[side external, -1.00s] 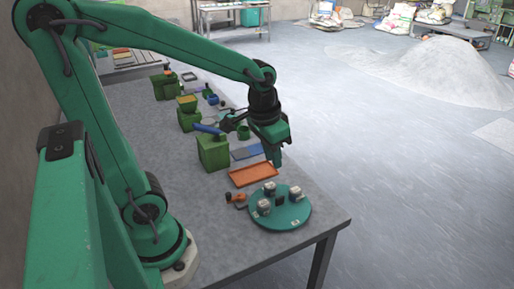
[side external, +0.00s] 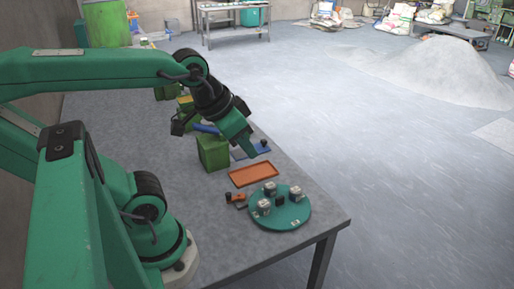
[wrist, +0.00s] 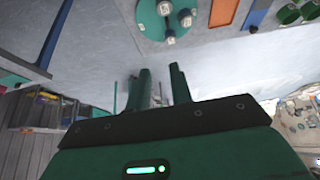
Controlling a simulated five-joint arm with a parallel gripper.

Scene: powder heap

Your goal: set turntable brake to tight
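The turntable (side external: 280,222) is a round green disc near the front right corner of the table. Several small grey and dark blocks stand on it. The brake lever (side external: 237,199), small and orange with a dark end, sits just left of the disc. In the wrist view the turntable (wrist: 146,22) shows at the top; I cannot make out the lever there. My gripper (side external: 250,154) hangs in the air behind the disc and the orange tray, apart from both. In the wrist view my gripper's two fingers (wrist: 163,85) stand apart with nothing between them.
An orange tray (side external: 253,174) lies behind the turntable, with a blue tray (side external: 262,150) beyond it. The table (side external: 190,205) is bare left of the lever.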

